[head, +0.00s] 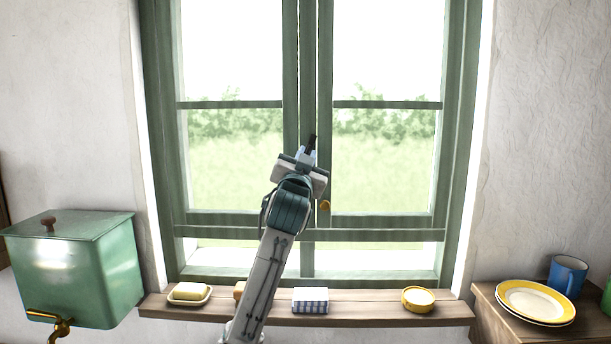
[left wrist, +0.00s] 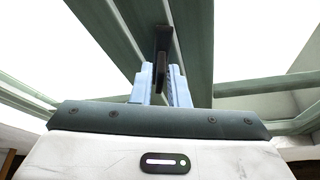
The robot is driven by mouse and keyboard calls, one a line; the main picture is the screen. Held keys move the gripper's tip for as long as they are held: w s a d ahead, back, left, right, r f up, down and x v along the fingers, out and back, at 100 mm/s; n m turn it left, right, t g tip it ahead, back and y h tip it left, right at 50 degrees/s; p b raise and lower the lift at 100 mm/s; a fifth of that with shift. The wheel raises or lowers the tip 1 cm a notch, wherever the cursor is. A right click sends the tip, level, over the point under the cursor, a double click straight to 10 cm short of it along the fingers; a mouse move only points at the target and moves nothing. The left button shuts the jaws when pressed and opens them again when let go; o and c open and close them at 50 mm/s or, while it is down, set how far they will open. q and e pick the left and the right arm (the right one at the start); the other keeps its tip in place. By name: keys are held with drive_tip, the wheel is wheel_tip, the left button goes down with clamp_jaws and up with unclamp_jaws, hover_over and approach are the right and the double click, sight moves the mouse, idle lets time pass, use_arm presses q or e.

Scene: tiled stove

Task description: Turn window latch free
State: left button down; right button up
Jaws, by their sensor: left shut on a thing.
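The green window (head: 307,110) has two casements that meet at a middle post. The dark window latch (head: 311,142) sits on that post, and its handle points up in the head view. My left gripper (head: 306,154) reaches up to it and is shut on the latch. In the left wrist view the two pale blue fingers (left wrist: 161,85) close around the dark latch (left wrist: 161,48) from both sides. The lower end of the latch is hidden behind the gripper. My right gripper is not in view.
A wooden sill (head: 365,308) below holds a soap dish (head: 189,294), a checked cloth (head: 310,300) and a yellow tin (head: 418,299). A green tank (head: 75,265) hangs at left. Plates (head: 535,302) and a blue mug (head: 567,275) stand at right. A small brass knob (head: 324,206) is below the gripper.

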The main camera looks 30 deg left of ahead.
use_arm(q)
drive_tip(key=n+y+b, duration=0.1)
drive_tip(key=n+b, duration=0.1)
drive_tip(key=n, duration=0.1)
drive_tip(key=n+g+y+b, duration=0.1)
drive_tip(key=n+y+b, duration=0.1)
drive_tip(key=n+b, duration=0.1)
drive_tip(key=shift+w+d+f, duration=0.1)
drive_tip(key=shift+f, duration=0.1)
drive_tip(key=shift+n, duration=0.3)
drive_tip(key=c, duration=1.6)
unclamp_jaws()
drive_tip(key=shift+r, duration=0.1)
drive_tip(key=shift+o, duration=0.2)
